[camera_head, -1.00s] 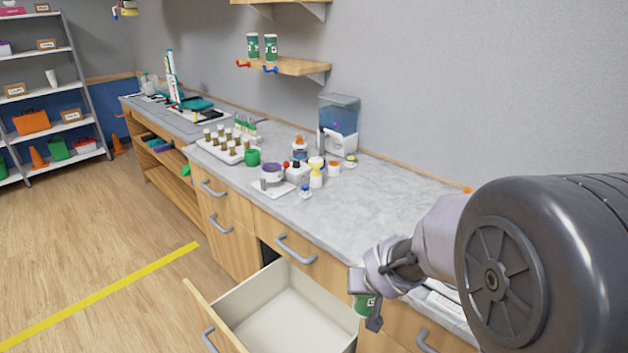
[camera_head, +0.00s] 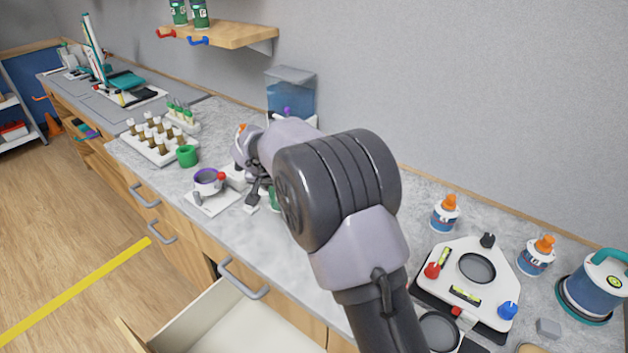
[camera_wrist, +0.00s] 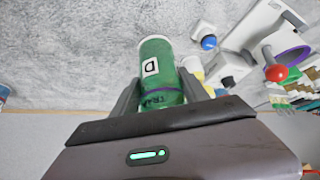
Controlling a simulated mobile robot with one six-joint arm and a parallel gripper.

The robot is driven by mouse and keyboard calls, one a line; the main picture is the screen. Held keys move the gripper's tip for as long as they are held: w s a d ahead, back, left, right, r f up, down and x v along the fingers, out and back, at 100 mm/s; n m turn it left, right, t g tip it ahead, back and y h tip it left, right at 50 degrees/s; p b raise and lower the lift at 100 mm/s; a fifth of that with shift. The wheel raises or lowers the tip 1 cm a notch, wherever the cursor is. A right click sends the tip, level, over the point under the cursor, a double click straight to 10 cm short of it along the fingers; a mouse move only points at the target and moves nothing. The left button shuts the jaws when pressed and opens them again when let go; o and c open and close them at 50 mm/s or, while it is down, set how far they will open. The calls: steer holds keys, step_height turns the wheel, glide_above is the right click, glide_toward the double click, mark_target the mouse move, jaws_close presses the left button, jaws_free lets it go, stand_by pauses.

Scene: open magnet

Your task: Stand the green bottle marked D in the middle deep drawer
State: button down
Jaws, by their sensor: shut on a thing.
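The green bottle (camera_wrist: 158,75) marked with a D on a white label is between my gripper's two fingers in the wrist view. My gripper (camera_wrist: 161,95) is shut on it. In the head view my gripper (camera_head: 262,198) is over the counter, and only a sliver of the green bottle (camera_head: 274,199) shows behind my arm. I cannot tell whether the bottle touches the counter. The pulled-out deep drawer (camera_head: 215,325) is at the bottom of the head view, below and in front of the gripper. Its visible inside is pale and bare; its lower part is cut off.
A white device with a purple ring (camera_head: 208,181), a green cup (camera_head: 187,156) and a vial rack (camera_head: 152,143) stand left of my gripper. A water tank (camera_head: 291,92) is behind. A white instrument plate (camera_head: 470,285) and glue bottles (camera_head: 445,213) are at right.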

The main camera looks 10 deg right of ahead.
steer(key=shift+w+d+f+b, duration=0.1)
steer(key=shift+d+f+b, duration=0.65)
steer(key=shift+d, duration=1.85)
steer(key=shift+d+f+b, duration=0.5)
steer(key=shift+d+f, duration=0.45)
steer(key=shift+d, duration=1.65)
steer(key=shift+w+d+f+b, duration=0.1)
steer(key=shift+d+f+b, duration=0.65)
steer(key=shift+d, duration=1.85)
steer(key=c, duration=0.6)
jaws_free()
steer(key=shift+f, duration=0.1)
